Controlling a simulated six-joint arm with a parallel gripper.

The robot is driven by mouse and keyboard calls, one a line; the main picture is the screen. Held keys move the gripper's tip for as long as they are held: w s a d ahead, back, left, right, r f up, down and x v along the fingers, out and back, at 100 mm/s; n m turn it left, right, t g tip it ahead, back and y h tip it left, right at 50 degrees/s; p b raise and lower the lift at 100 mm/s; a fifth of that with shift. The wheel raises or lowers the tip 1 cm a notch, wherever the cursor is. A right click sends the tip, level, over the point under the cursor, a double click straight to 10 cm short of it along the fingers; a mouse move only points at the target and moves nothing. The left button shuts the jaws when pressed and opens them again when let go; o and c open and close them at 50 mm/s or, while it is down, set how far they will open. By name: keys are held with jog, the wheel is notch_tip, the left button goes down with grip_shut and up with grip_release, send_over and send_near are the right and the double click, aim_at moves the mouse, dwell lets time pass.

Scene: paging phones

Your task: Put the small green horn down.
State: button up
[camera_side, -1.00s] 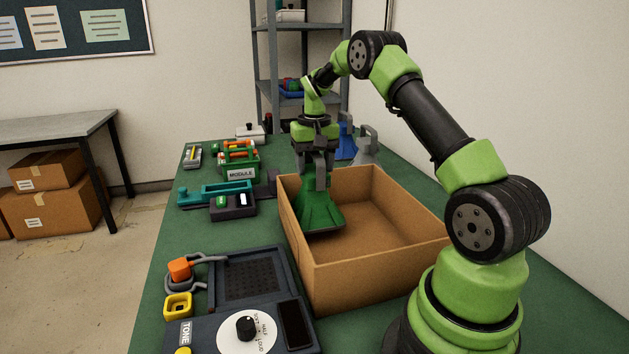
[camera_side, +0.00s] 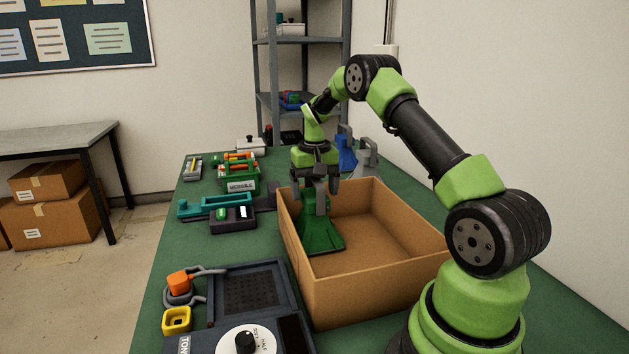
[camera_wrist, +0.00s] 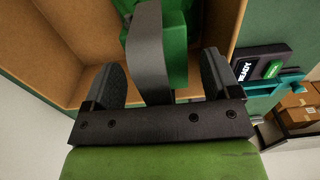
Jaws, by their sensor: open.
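The small green horn (camera_side: 321,238) stands in the cardboard box (camera_side: 372,279), near its left wall, with its wide mouth down on the box floor. My gripper (camera_side: 320,201) is above it, with its fingers spread on either side of the horn's upper part. In the wrist view the horn (camera_wrist: 175,62) is green with a grey handle (camera_wrist: 148,50) that rises between my two open fingers, with gaps at both sides. My fingers hide part of the horn's top in the side view.
A blue horn (camera_side: 347,153) and a grey horn (camera_side: 366,158) stand behind the box. A console with a dial (camera_side: 246,342) is at the front left. A green module crate (camera_side: 239,178) and a teal-handled unit (camera_side: 214,206) lie left. The box's right half is empty.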

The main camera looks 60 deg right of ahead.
notch_tip(320, 180, up, 12)
jog(key=shift+r, duration=0.1)
jog(key=s+a+r+n+t, duration=0.25)
jog(key=a+r, duration=0.25)
jog(key=a, duration=0.3)
jog(key=s+a+r+n+t, duration=0.1)
jog(key=s+a+r, duration=0.2)
jog(key=a+r, duration=0.35)
jog(key=s+a+f+n+t+y, duration=0.1)
jog(key=s+a+f, duration=0.4)
jog(key=s+a, duration=0.6)
jog(key=shift+s+a+t+y, duration=0.4)
jog(key=shift+s+t+y, duration=0.1)
jog(key=shift+s+t, duration=0.9)
jog(key=shift+n, duration=0.25)
